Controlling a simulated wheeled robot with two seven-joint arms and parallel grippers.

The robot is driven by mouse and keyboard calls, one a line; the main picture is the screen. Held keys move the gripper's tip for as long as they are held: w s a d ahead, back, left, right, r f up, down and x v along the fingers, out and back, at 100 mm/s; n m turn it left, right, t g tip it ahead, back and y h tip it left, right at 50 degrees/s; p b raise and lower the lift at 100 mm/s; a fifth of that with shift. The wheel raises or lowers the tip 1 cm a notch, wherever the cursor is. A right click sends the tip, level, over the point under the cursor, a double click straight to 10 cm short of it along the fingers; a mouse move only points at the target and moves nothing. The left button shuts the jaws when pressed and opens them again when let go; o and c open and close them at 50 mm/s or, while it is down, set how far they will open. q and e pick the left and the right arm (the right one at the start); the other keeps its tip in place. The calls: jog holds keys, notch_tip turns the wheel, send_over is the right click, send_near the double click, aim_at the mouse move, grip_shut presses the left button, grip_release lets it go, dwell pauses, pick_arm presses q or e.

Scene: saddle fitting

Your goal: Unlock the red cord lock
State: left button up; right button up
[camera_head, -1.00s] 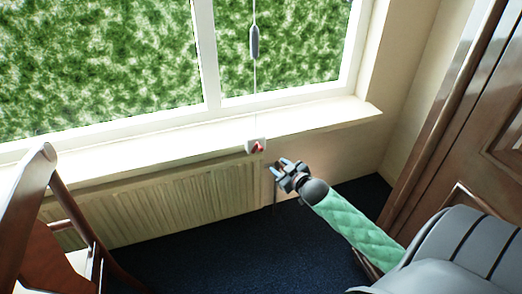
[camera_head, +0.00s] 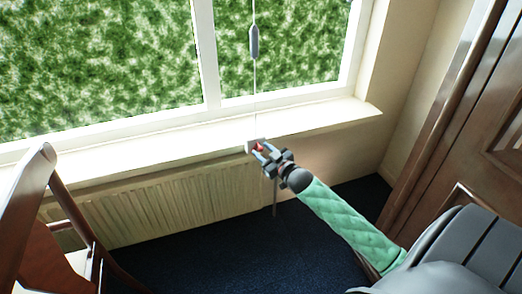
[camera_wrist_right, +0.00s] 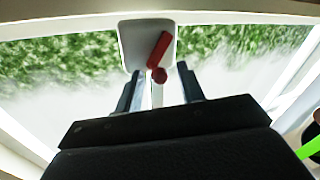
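The red cord lock (camera_wrist_right: 158,52) is a small red lever with a round knob on a white plate (camera_wrist_right: 132,40). In the right wrist view the lever is tilted, its upper end leaning right. In the head view the lock (camera_head: 258,147) sits at the front edge of the window sill, with the cord (camera_head: 255,85) above it. My right gripper (camera_head: 260,152) is right at the lock. In the right wrist view the two fingers (camera_wrist_right: 160,85) are apart, open on either side below the plate, with the red knob between them in the picture. Contact cannot be told. My left gripper is out of view.
A grey cord weight (camera_head: 254,42) hangs in front of the window. A radiator (camera_head: 165,200) is below the sill (camera_head: 330,118). A wooden chair (camera_head: 60,210) stands at left and a wooden door (camera_head: 480,130) at right. The dark blue floor (camera_head: 220,255) between them is clear.

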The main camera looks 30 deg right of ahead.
jog(key=shift+w, duration=0.75)
jog(key=shift+a, duration=0.1)
jog(key=c, duration=0.8)
jog(key=p, duration=0.2)
jog(key=n+p, duration=0.1)
jog(key=shift+a+r+g+p, duration=0.25)
jog(key=shift+g+p, duration=0.05)
jog(key=shift+p, duration=0.05)
jog(key=shift+f+n+p, duration=0.15)
jog(key=shift+n+p, duration=0.2)
jog(key=shift+n, duration=0.15)
jog(key=shift+a+f, duration=0.1)
jog(key=shift+a, duration=0.05)
